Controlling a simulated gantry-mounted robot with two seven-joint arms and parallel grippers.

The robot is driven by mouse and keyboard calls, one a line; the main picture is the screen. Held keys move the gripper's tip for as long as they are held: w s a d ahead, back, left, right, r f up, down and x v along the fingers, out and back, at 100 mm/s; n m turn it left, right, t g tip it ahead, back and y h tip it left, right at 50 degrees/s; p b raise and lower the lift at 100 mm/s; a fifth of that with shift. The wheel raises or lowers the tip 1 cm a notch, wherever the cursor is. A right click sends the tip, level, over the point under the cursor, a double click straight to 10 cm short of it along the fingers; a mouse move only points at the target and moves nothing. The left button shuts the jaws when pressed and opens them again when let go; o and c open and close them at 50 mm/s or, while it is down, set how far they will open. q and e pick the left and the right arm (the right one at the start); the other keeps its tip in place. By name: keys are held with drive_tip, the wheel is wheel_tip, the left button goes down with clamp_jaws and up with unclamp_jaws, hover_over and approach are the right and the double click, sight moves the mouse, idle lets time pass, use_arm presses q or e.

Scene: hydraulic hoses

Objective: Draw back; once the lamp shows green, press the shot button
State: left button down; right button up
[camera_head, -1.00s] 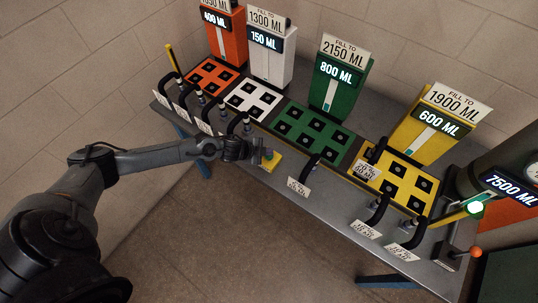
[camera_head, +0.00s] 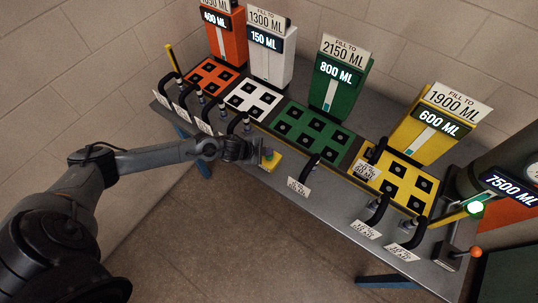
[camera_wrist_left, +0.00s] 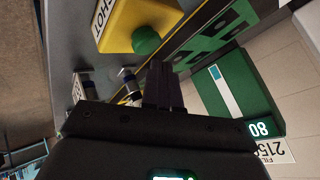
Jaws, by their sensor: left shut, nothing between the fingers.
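The shot button is a green knob (camera_head: 268,154) on a yellow box (camera_head: 271,164) at the front edge of the bench. In the left wrist view the knob (camera_wrist_left: 146,40) and the yellow box (camera_wrist_left: 120,24), lettered SHOT, are at the top. My left gripper (camera_head: 258,151) is shut and empty, just left of the knob; in the wrist view its fingertips (camera_wrist_left: 159,66) show just below the knob, and I cannot tell whether they touch it. The lamp (camera_head: 475,207) at the right glows pale green. My right gripper is not in view.
Orange, white, green and yellow stations stand along the bench, with displays 400, 150, 800 (camera_head: 341,69) and 600 ML (camera_head: 437,122). A 7500 ML display (camera_head: 512,189) is at right. Labelled black hoses (camera_head: 309,168) line the front edge. A lever with an orange knob (camera_head: 476,252) stands front right.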

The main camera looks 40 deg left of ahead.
use_arm(q)
drive_tip(key=shift+f, duration=0.2)
drive_tip(key=shift+f, duration=0.25)
drive_tip(key=shift+f+b, duration=0.3)
drive_tip(key=shift+b, duration=0.1)
idle(0.6)
drive_tip(key=shift+f, duration=0.2)
drive_tip(key=shift+r, duration=0.1)
idle(0.3)
drive_tip(key=shift+r+p, duration=0.8)
drive_tip(key=shift+p, duration=0.05)
